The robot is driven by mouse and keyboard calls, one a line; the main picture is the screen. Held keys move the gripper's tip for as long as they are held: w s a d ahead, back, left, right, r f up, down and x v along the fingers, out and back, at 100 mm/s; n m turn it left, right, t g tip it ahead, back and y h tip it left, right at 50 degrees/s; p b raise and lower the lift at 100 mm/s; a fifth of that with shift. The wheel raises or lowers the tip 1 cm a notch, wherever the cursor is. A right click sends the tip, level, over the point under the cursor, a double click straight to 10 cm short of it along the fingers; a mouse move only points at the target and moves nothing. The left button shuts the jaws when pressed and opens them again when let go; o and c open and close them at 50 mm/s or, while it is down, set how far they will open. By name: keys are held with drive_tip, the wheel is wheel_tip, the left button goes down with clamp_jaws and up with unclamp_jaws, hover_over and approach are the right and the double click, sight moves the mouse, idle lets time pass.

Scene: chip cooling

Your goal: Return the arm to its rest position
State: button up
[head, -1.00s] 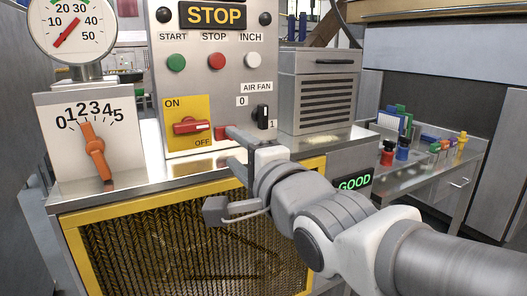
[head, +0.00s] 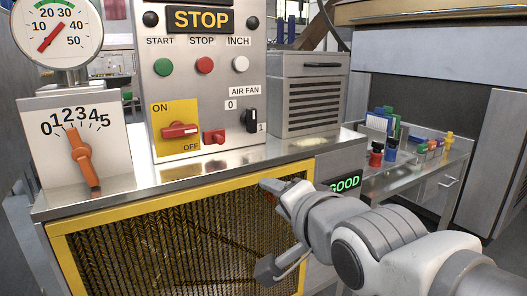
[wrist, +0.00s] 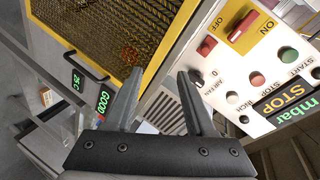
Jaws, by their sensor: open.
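My gripper (head: 268,228) is open and empty in the head view, in front of the yellow-framed mesh panel (head: 165,200) and below the counter edge. My arm reaches in from the lower right. In the wrist view both fingers of my gripper (wrist: 160,90) are spread apart with nothing between them. The control panel (head: 205,100) stands behind on the counter. Its red ON/OFF switch (head: 180,130), small red switch (head: 214,137) and black air fan switch (head: 251,121) are apart from my gripper. The fan switch points towards 1.
A dial box with an orange lever (head: 80,152) and a round gauge (head: 56,30) stand at the left. A vented metal box (head: 308,95) stands right of the panel. A green GOOD display (head: 345,184) is close to my wrist. A side table (head: 400,178) holds small bottles at the right.

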drive_tip(key=s+d+f+n+g+h, duration=0.5)
drive_tip(key=s+d+f+n+g, duration=0.25)
drive_tip(key=s+d+f, duration=0.4)
wheel_tip(320, 180, up, 16)
drive_tip(key=s+n+p, duration=0.1)
drive_tip(key=p, duration=1.5)
drive_tip(key=shift+s+d+f, duration=0.2)
drive_tip(key=shift+d+f, duration=0.05)
drive_tip(key=shift+d, duration=0.15)
